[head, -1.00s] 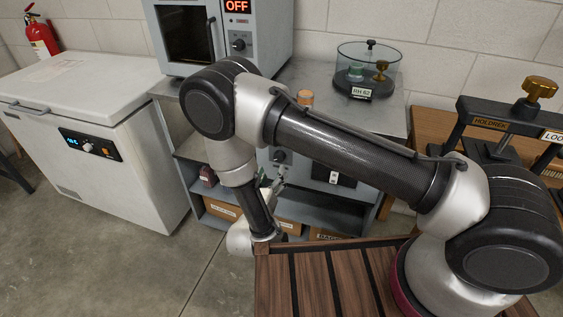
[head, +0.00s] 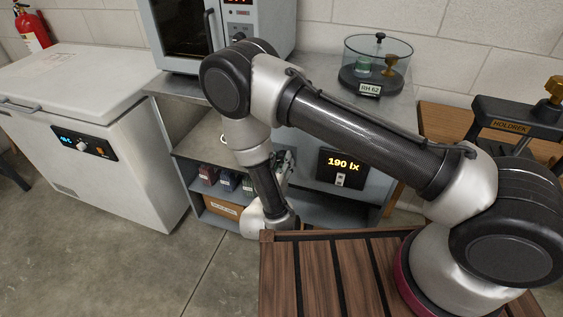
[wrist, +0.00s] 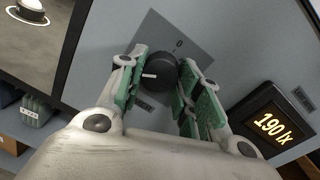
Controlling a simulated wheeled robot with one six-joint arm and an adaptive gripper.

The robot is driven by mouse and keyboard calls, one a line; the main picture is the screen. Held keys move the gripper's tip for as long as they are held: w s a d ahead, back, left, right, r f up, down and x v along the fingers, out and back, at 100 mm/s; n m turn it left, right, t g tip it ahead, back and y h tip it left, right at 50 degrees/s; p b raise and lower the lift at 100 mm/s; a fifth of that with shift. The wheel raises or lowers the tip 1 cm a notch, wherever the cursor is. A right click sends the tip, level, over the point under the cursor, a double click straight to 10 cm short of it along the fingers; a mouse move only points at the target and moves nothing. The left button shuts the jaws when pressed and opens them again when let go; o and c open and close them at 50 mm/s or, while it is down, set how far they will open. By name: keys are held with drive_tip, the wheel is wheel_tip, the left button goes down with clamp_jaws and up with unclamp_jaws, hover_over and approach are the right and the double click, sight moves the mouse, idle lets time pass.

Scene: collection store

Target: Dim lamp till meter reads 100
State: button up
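The black lamp knob (wrist: 157,72) with a white pointer line sits on a grey panel plate (wrist: 196,50) in the wrist view. My gripper (wrist: 160,75) has its green-padded fingers on either side of the knob, parted and close to its edges; I cannot tell whether they touch it. The meter (wrist: 270,124) to the right reads 190 lx; it also shows in the head view (head: 343,165). In the head view my gripper (head: 282,166) is in front of the cabinet, partly behind my arm, and the knob is hidden.
An oven (head: 205,30) and a glass desiccator (head: 376,65) stand on top of the cabinet. A white chest freezer (head: 95,120) stands to the left, and a press (head: 515,122) at right.

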drive_tip(key=shift+n, duration=0.3)
drive_tip(key=shift+c, duration=0.2)
drive_tip(key=n, duration=0.5)
drive_tip(key=shift+r+n, duration=0.1)
drive_tip(key=shift+n, duration=0.2)
drive_tip(key=n, duration=0.5)
drive_tip(key=shift+r+g, duration=0.1)
drive_tip(key=shift+g, duration=0.2)
drive_tip(key=n, duration=0.5)
drive_tip(key=n+h, duration=0.1)
drive_tip(key=n, duration=0.4)
drive_tip(key=shift+a+r, duration=0.1)
drive_tip(key=shift+n, duration=0.3)
drive_tip(key=o, duration=1)
drive_tip(key=shift+o, duration=0.2)
drive_tip(key=shift+r, duration=0.1)
